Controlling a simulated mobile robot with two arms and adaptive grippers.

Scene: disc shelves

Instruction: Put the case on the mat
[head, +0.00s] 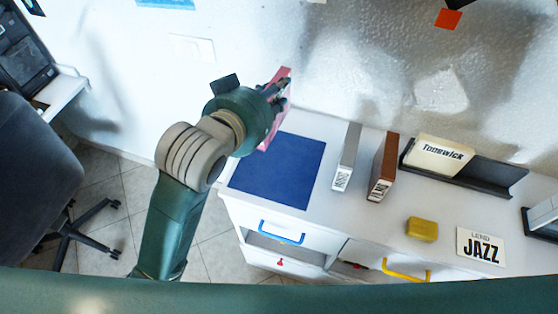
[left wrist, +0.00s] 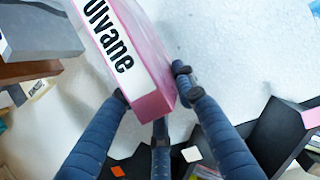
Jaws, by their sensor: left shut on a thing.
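A pink case (head: 273,132) with a white label reading "Ulvane" is held upright by my left gripper (head: 278,91), just behind the far edge of the blue mat (head: 280,173) in the head view. In the left wrist view the case (left wrist: 148,62) stands between the blue fingers of my left gripper (left wrist: 157,100), which are shut on it. The mat lies flat and bare at the left end of the white cabinet top. I cannot tell whether the case touches the cabinet top. My right gripper is not in view.
Right of the mat stand a grey case (head: 347,157) and a brown case (head: 384,167). Further right are a black holder (head: 494,177) with a cream "Tonswick" case (head: 439,150), a yellow block (head: 422,229) and a "JAZZ" sign (head: 480,246). The wall is close behind.

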